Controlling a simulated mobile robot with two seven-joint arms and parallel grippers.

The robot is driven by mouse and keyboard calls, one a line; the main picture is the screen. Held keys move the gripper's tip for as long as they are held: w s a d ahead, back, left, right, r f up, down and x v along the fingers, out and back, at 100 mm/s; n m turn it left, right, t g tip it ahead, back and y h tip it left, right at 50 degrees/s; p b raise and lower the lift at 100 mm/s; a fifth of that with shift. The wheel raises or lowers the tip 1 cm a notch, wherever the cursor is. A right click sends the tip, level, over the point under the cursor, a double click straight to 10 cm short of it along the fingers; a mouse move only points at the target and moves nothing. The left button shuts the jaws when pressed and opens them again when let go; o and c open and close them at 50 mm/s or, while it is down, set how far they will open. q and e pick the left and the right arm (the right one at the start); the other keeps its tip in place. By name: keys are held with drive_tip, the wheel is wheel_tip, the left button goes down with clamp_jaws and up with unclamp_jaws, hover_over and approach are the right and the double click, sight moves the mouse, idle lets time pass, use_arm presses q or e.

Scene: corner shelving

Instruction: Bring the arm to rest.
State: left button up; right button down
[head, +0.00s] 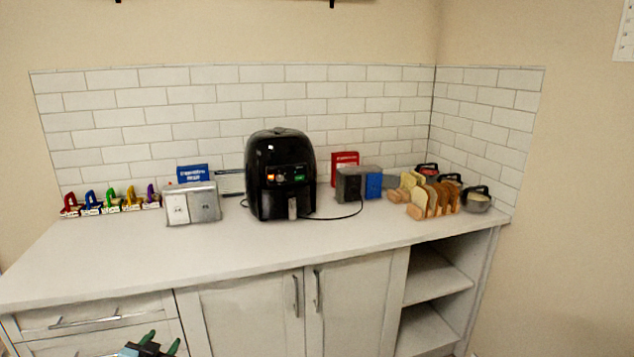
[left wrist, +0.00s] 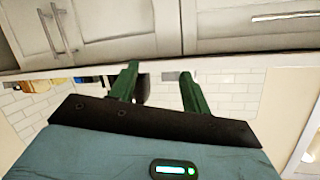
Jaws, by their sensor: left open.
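My left gripper (head: 161,341) shows at the bottom edge of the head view, low in front of the drawers and cabinet doors. That view looks upside down, with cabinet doors at the top and wall tiles below. The rest of the left arm is hidden below the head view's frame. My right gripper is in neither view.
A white counter (head: 270,245) runs along the tiled wall. On it stand a black air fryer (head: 280,178), a silver box (head: 193,204), bread slices in wooden racks (head: 425,197) and lidded pots (head: 477,198). The counter's front strip is clear. Open shelves (head: 432,274) are at the right.

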use_arm(q)
drive_tip(key=s+d+f+g+h, duration=0.1)
drive_tip(key=s+d+f, duration=0.2)
drive_tip(key=s+f, duration=0.25)
drive_tip(key=s+d+f+g, duration=0.1)
drive_tip(key=s+d+f, duration=0.25)
drive_tip(key=s, duration=0.25)
drive_tip(key=s+d+f+g, duration=0.1)
drive_tip(key=s+d+f, duration=0.1)
drive_tip(key=s, duration=0.8)
drive_tip(key=s+d+f+g+h, duration=0.1)
drive_tip(key=s+d+f, duration=0.2)
drive_tip(key=s, duration=0.8)
drive_tip(key=s+d+f+n+g+h, duration=0.1)
drive_tip(key=s+d, duration=0.4)
drive_tip(key=s, duration=0.5)
wheel_tip(320, 180, down, 2)
drive_tip(key=shift+s+f+g, duration=0.1)
drive_tip(key=shift+s+g, duration=0.2)
drive_tip(key=shift+g, duration=0.2)
drive_tip(key=shift+d, duration=0.1)
